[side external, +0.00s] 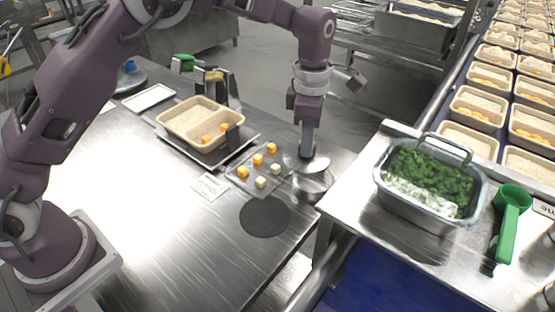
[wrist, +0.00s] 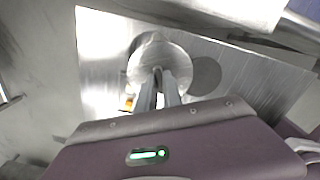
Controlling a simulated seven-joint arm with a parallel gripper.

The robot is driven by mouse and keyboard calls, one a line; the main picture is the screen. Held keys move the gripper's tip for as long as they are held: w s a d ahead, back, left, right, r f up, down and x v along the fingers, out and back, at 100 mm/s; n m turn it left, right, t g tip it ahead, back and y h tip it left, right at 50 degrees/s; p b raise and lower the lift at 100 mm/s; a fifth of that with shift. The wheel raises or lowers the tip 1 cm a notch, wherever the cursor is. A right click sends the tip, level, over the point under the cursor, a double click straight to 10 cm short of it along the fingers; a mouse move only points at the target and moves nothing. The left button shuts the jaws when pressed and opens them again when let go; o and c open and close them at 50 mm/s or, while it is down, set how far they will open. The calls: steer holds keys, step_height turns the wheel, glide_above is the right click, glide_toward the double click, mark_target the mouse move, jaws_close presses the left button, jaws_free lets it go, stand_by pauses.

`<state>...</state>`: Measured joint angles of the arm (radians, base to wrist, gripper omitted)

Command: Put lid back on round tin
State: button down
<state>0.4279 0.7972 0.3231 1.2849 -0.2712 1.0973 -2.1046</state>
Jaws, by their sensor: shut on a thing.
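The round metal lid (side external: 295,164) is a shiny disc held flat at the lower end of my gripper (side external: 307,152). In the wrist view the lid (wrist: 142,66) lies between and beyond the two fingers of my gripper (wrist: 159,78), which are shut on its middle. The round tin (side external: 314,185) stands on the steel table near its right edge, just below the lid in the side view. The lid looks slightly above it, but I cannot tell whether they touch. In the wrist view the lid hides most of what is beneath it.
A clear board (side external: 245,182) with several orange and pale cubes lies left of the tin. A dark round mat (side external: 265,216) is in front. A two-part food tray (side external: 186,122) stands behind. A tub of greens (side external: 400,205) and a green scoop (side external: 508,215) are on the right table.

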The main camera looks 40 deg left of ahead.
steer(key=shift+w+d+n, duration=0.2)
steer(key=shift+w+d, duration=0.05)
steer(key=shift+w, duration=0.25)
steer(key=shift+w+d+n, duration=0.2)
steer(key=shift+w+d, duration=0.05)
steer(key=shift+w, duration=0.25)
steer(key=shift+w+f, duration=0.1)
steer(key=shift+f, duration=3.1)
steer(key=shift+f, duration=0.15)
steer(key=c, duration=1.4)
jaws_free()
steer(key=shift+o, duration=0.4)
steer(key=o, duration=0.4)
